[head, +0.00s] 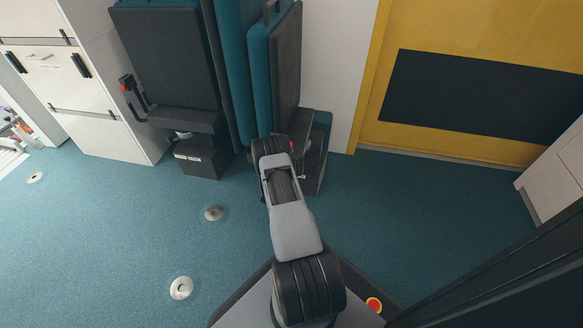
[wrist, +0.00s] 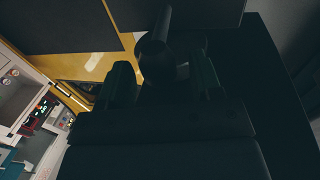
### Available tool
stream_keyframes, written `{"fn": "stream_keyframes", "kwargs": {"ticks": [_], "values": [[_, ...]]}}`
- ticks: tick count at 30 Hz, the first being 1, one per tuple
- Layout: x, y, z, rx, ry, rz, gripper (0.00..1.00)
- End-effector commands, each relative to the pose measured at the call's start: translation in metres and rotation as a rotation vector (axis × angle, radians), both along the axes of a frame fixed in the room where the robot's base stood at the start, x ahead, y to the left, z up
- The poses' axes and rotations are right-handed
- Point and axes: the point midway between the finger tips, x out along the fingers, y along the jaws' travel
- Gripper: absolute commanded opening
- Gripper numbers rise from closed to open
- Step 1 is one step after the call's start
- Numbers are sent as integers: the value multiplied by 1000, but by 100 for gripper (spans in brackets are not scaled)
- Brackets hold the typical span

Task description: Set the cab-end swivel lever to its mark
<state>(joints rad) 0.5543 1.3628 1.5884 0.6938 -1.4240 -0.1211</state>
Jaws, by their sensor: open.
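My gripper (wrist: 162,76) shows in the wrist view with its two dark fingers apart. A dark rod with a rounded end (wrist: 153,46) stands between the fingers in that view. It may be the swivel lever, but the picture is too dark to be sure, and I cannot tell whether the fingers touch it. In the head view my arm reaches to the base of the right folded seat (head: 287,75) and hides the gripper. A bit of red shows there beside my wrist. A red-tipped lever (head: 128,85) stands at the left folded seat (head: 165,55). No mark is visible.
A yellow door (head: 450,125) with a dark panel is at the back right. White cabinets (head: 85,95) stand at the left and a pale cabinet (head: 555,175) at the right. Round floor fittings (head: 181,288) dot the blue floor (head: 110,230), which is otherwise clear.

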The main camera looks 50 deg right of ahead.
Motion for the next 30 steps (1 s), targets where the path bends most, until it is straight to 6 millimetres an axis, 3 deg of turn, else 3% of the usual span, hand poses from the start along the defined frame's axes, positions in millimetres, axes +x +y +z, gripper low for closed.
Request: {"fn": "stream_keyframes", "kwargs": {"ticks": [9, 27, 30], "values": [[0, -2, 0, 0, 0, 0, 59], [0, -1, 0, 0, 0, -1, 2], [0, -1, 0, 1, 0, -1, 0]]}}
